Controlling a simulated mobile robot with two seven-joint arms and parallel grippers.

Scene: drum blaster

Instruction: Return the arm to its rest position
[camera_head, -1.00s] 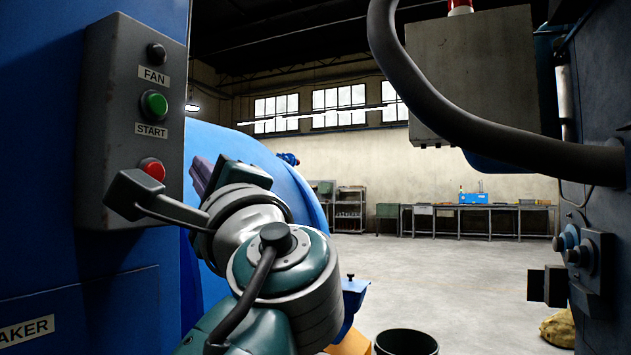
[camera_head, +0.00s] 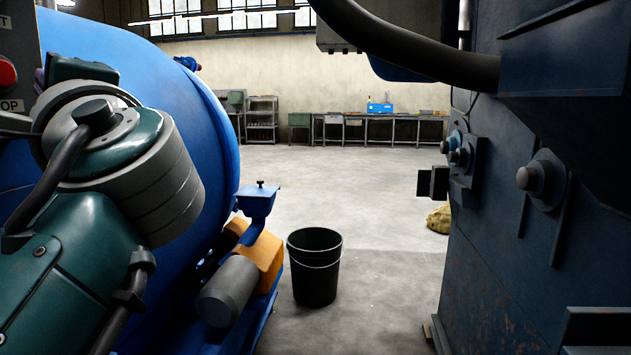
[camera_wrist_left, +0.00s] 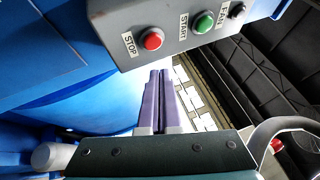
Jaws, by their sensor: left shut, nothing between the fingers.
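My left arm comes in from the left in the head view, with its green and silver wrist in front of the blue drum (camera_head: 205,130). My left gripper has purple fingers, seen close together and empty in the left wrist view (camera_wrist_left: 160,76); in the head view it is mostly hidden behind the wrist. The grey control box (camera_wrist_left: 180,45) lies just beyond the fingertips in the wrist view, with a red STOP button (camera_wrist_left: 152,39), a green START button (camera_wrist_left: 203,24) and a black FAN button (camera_wrist_left: 237,10). I cannot tell the gap between fingertips and box. My right gripper is not in view.
A black bucket (camera_head: 314,270) stands on the floor beside the drum's orange and blue base (camera_head: 262,258). A dark blue machine (camera_head: 520,240) with a thick hose (camera_head: 420,62) fills the right. Open floor (camera_head: 350,180) lies between, with workbenches (camera_head: 375,125) far back.

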